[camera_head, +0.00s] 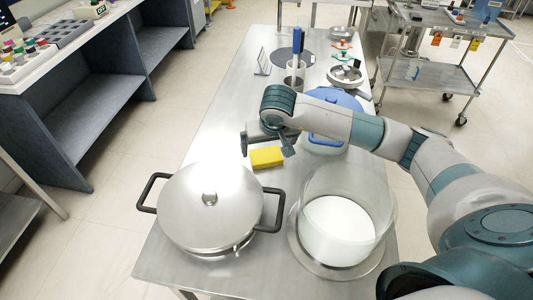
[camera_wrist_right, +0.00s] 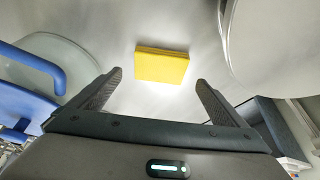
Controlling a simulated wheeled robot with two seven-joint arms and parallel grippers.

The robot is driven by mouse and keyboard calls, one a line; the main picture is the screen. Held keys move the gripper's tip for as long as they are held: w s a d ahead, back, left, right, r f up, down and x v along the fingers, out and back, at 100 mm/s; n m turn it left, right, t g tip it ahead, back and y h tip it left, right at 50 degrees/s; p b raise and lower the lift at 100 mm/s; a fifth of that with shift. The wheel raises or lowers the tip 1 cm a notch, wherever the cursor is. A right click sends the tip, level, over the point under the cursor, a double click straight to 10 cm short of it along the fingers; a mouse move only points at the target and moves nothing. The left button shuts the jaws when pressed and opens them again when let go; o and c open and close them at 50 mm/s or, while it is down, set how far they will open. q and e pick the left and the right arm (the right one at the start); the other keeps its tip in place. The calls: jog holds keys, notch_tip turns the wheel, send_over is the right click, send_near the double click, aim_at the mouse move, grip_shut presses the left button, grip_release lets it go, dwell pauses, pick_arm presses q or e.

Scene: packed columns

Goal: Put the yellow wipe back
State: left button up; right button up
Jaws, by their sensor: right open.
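The yellow wipe (camera_head: 267,157) is a small flat yellow block lying on the steel table (camera_head: 222,125), just behind the lidded pot. It also shows in the right wrist view (camera_wrist_right: 162,64), ahead of and between the two fingers. My right gripper (camera_head: 268,146) is above the table, close to the wipe. In the right wrist view its fingers (camera_wrist_right: 159,84) are spread apart with nothing between them, and a gap shows between the fingertips and the wipe. My left gripper does not show in either view.
A large steel pot (camera_head: 210,205) with black handles stands front left. A clear container with white contents (camera_head: 339,230) stands front right. A blue-lidded container (camera_head: 335,105) is behind my right forearm. A clear vessel with a blue marker-like item (camera_head: 296,72) stands farther back. The table's left strip is clear.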

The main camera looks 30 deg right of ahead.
jog(key=b+v, duration=0.1)
jog(key=v, duration=0.6)
jog(key=shift+f, duration=0.1)
dwell(1.5)
